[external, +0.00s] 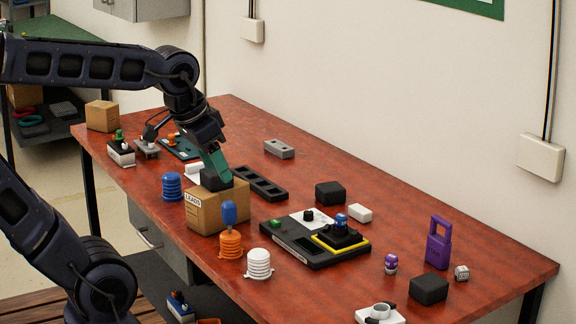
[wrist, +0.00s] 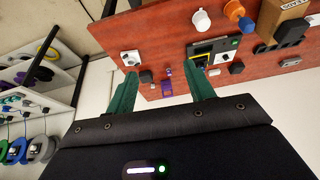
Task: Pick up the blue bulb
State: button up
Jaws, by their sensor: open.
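The blue bulb (external: 229,213) stands upright on an orange ribbed holder (external: 230,244), in front of a cardboard box, in the external view. In the wrist view the bulb (wrist: 246,25) shows small near the top right, beside its orange holder (wrist: 234,10). My gripper (external: 215,168) has green fingers and appears above or behind the box, up and left of the bulb; its exact depth is unclear. In the wrist view its two fingers (wrist: 164,73) are spread with nothing between them, and the bulb lies outside them to the upper right.
The cardboard box (external: 210,211) stands close behind the bulb. A white ribbed holder (external: 259,264) is to its right, a blue ribbed one (external: 172,187) to its left. A black device with a yellow-edged pad (external: 290,245) lies right. The table's right back (external: 420,200) is clear.

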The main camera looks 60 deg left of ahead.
jog(key=w+a+f+m, duration=0.1)
jog(key=w+a, duration=0.1)
jog(key=w, duration=0.9)
jog(key=m+h, duration=0.1)
jog(key=m, duration=0.1)
send_near(339, 216)
jog(key=x, duration=0.4)
jog(key=shift+s+a+f, duration=0.15)
jog(key=shift+s+a, duration=0.05)
jog(key=shift+a, duration=0.05)
jog(key=shift+w+x, duration=0.15)
jog(key=shift+x, duration=1.15)
jog(key=shift+w+x, duration=0.15)
jog(key=shift+x, duration=1.15)
jog(key=shift+d, duration=0.2)
jog(key=c, duration=1)
jog(key=shift+c, duration=0.2)
jog(key=shift+r, duration=0.3)
